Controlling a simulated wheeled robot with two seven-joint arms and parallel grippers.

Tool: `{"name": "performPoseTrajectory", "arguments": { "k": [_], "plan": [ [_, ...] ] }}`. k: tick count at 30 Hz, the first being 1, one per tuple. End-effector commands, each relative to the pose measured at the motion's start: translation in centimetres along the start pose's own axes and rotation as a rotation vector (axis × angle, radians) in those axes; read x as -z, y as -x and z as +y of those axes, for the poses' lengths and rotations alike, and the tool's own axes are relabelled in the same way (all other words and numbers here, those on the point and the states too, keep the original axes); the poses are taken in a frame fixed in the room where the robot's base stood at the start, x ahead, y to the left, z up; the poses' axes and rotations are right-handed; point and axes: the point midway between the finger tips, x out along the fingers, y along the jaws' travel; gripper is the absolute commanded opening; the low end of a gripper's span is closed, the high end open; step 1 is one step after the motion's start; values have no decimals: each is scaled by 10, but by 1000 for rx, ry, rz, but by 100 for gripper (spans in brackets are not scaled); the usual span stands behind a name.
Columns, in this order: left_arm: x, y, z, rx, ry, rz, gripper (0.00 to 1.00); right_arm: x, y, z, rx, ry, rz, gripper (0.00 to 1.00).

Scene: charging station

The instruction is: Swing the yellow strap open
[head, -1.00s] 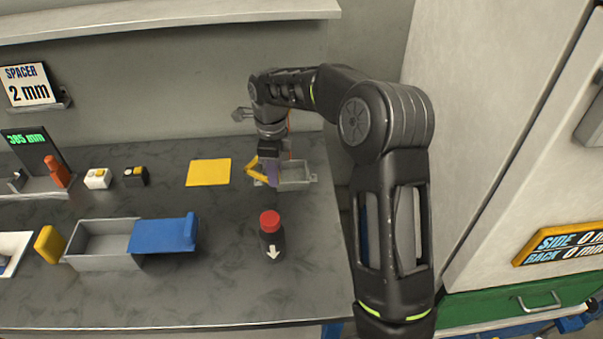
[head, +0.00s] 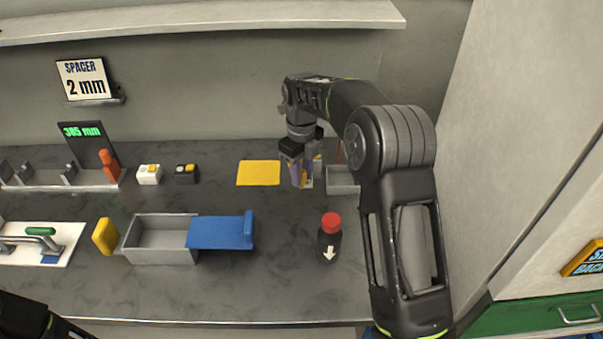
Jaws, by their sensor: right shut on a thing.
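My right gripper (head: 301,178) has purple fingertips and points down at the left side of a small grey tray (head: 343,180) at the back of the bench. It is shut on the yellow strap (head: 306,179), of which only a little yellow shows at the fingers. The fingers hide most of the strap, so its angle is hard to tell. My right forearm partly covers the tray's right side. My left gripper is out of view; only a dark part of my left arm shows at the bottom left corner.
A yellow mat (head: 258,173) lies left of the gripper. A dark bottle with a red cap (head: 331,222) stands in front of it. A grey bin (head: 160,240) with a blue lid (head: 220,232) is at centre left. A cabinet stands at right.

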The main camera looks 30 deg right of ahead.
Motion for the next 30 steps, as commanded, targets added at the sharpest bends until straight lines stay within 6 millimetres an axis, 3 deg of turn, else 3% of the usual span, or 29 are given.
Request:
{"name": "performPoseTrajectory", "arguments": {
  "k": [8,9,16,25,30],
  "plan": [
    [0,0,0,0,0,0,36,-1,0,0,0,0,-4,0],
    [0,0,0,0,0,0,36,-1,0,0,0,0,-4,28],
    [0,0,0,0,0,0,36,-1,0,0,0,0,-3,47],
    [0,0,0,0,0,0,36,0,1,0,0,0,-2,48],
    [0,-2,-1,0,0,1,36,-1,13,0,1,1,-4,48]
  ]
}}
